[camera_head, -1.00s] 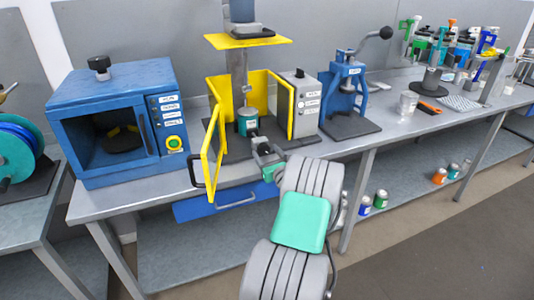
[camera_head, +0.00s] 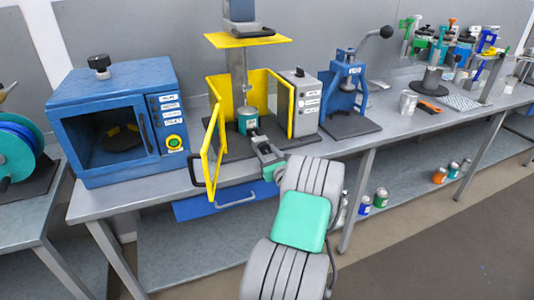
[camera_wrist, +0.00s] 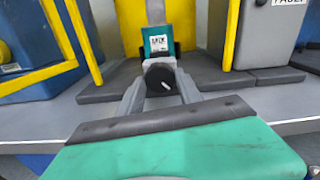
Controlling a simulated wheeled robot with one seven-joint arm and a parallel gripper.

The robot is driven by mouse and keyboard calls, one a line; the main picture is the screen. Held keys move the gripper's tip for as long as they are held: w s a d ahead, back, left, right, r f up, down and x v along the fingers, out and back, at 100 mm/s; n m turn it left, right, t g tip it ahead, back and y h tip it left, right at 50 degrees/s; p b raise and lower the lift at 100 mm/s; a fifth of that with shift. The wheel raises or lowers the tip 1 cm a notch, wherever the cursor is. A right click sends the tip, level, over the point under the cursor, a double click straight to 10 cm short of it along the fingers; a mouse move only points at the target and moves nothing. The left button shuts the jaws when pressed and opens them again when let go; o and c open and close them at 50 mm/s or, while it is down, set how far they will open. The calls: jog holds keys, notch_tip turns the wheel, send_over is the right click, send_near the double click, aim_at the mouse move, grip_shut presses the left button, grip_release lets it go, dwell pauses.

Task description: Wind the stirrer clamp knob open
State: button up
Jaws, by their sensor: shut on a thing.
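The stirrer stands on the bench inside a yellow guard (camera_head: 213,100) whose framed door hangs open at the left. A teal can with a white label (camera_head: 248,121) sits inside it, under the upright shaft (camera_head: 239,75). My gripper (camera_head: 259,143) reaches in from the front, just before the can. In the wrist view its two fingers (camera_wrist: 160,92) are shut on a round black knob (camera_wrist: 158,72) with a white mark on its face. The knob is in front of the teal can (camera_wrist: 158,45). In the head view my gripper mostly hides the knob.
A blue oven (camera_head: 115,130) stands left of the guard. A grey control box (camera_head: 300,105) and a blue lever press (camera_head: 345,95) stand at its right. The open yellow door (camera_head: 207,160) is close to my arm's left. The front bench edge lies beneath my arm.

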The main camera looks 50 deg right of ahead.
jog(key=shift+n+b, duration=0.3)
jog(key=n+b, duration=0.3)
jog(key=n, duration=0.1)
jog(key=shift+f, duration=0.15)
jog(key=shift+n+b, duration=1.55)
jog(key=shift+n, duration=0.75)
jog(key=o, duration=1.4)
jog(key=shift+a, duration=0.1)
